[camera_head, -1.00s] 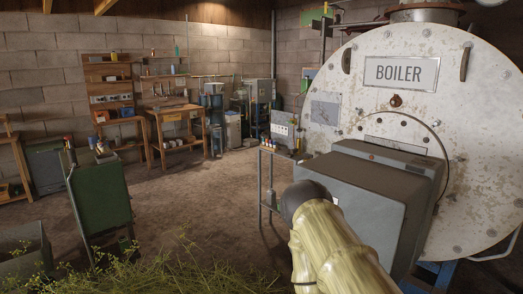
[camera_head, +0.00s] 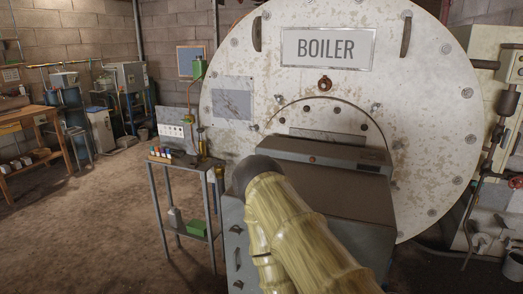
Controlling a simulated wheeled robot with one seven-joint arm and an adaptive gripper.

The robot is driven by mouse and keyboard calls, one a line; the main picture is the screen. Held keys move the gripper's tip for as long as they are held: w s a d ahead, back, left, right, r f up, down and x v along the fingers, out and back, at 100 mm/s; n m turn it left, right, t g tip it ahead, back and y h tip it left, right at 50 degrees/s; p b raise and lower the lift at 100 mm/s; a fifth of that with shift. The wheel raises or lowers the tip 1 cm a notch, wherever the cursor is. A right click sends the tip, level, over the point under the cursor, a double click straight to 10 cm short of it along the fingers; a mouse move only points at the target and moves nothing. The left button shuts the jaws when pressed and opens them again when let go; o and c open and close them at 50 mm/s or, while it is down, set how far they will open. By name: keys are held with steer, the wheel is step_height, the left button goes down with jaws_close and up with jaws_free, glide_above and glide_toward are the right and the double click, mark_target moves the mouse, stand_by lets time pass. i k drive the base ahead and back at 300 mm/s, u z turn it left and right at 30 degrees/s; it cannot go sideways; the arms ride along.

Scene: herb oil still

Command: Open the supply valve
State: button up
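No valve is clearly marked as the supply valve. Pipework (camera_head: 478,190) with fittings runs down the right edge, beside the boiler. A small reddish part (camera_head: 516,182) there may be a valve handle, but it is cut by the frame edge and too small to tell. The boiler (camera_head: 440,130) is a big white, rust-spotted round front with a "BOILER" plate (camera_head: 328,47). My yellowish, ribbed arm with a dark rounded end rises from the bottom in front of the boiler's grey burner box (camera_head: 335,195). My gripper is not visible.
A small metal stand (camera_head: 186,165) with little coloured bottles is left of the boiler. A wooden workbench (camera_head: 28,118) and other equipment line the back left wall. The brown floor (camera_head: 105,215) at the left is clear. Low pipes reach the floor at the right.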

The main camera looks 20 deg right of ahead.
mark_target(219, 162)
steer(key=z, duration=0.25)
steer(key=i, duration=0.5)
steer(key=u, duration=1.3)
steer(key=k, duration=0.6)
steer(key=z, duration=1)
steer(key=i, duration=0.5)
steer(key=z, duration=0.05)
